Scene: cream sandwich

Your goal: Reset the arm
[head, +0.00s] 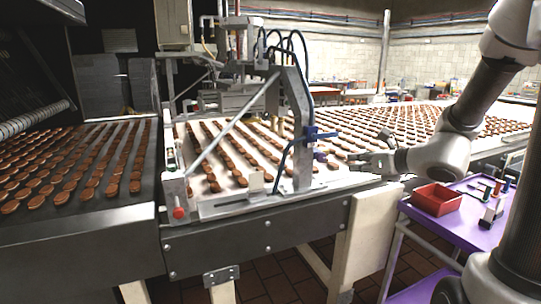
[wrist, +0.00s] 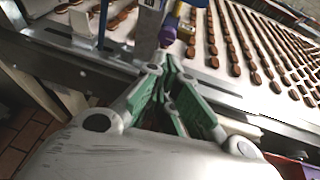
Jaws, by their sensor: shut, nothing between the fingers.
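My gripper (head: 352,160) shows in the head view at the right of the machine frame, over the near edge of the conveyor. It points left toward the frame's upright. In the wrist view my gripper (wrist: 162,70) has its green-padded fingers together at the tips, with nothing between them. My arm (head: 470,110) comes in from the right side of the head view.
Rows of brown biscuits lie on the conveyor (head: 240,187). The metal machine frame (head: 300,125) with blue clamps stands close left of my gripper. A purple cart (head: 455,233) with a red bin (head: 437,199) and several small items stands below my arm.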

